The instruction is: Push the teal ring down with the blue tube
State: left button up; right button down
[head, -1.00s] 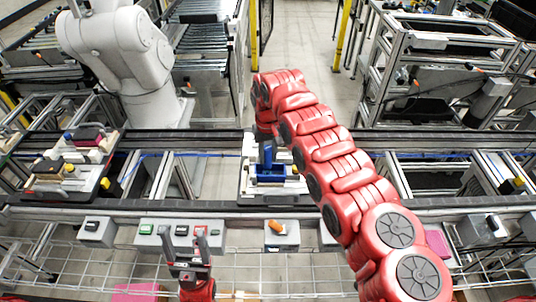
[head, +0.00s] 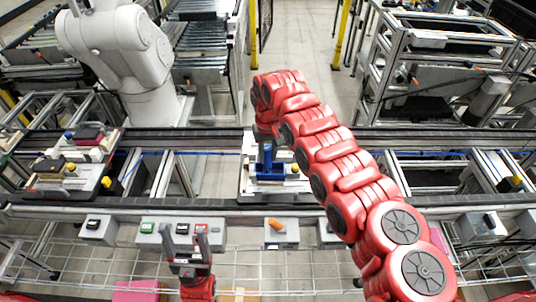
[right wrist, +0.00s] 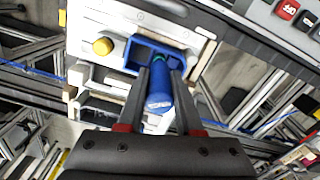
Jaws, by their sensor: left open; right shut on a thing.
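The blue tube (right wrist: 158,92) is between the dark fingers of my right gripper (right wrist: 160,92) in the right wrist view, its far end at the blue box-like holder (right wrist: 132,56). A thin teal edge, seemingly the teal ring (right wrist: 158,60), shows beside that end; most of it is hidden and I cannot tell how deep it sits. In the head view the tube (head: 267,156) stands roughly upright over the holder (head: 270,177), and my right gripper is mostly hidden by its red arm. My left gripper (head: 186,243) is open and empty, apart from the fixture, at the lower left.
The holder sits on a pale pallet fixture (head: 247,183) on the conveyor, with a yellow knob (right wrist: 103,46) beside it. Another loaded pallet (head: 66,168) stands at the left. Button boxes (head: 180,237) line the front rail. A white robot arm (head: 125,55) stands behind the conveyor.

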aim_at(268, 163)
jog(key=shift+f+b, duration=0.65)
jog(key=shift+f, duration=0.05)
dwell(0.5)
jog(key=shift+b, duration=0.55)
dwell(1.3)
jog(key=shift+f+b, duration=0.4)
jog(key=shift+f+b, duration=0.4)
jog(key=shift+b, duration=0.8)
dwell(3.3)
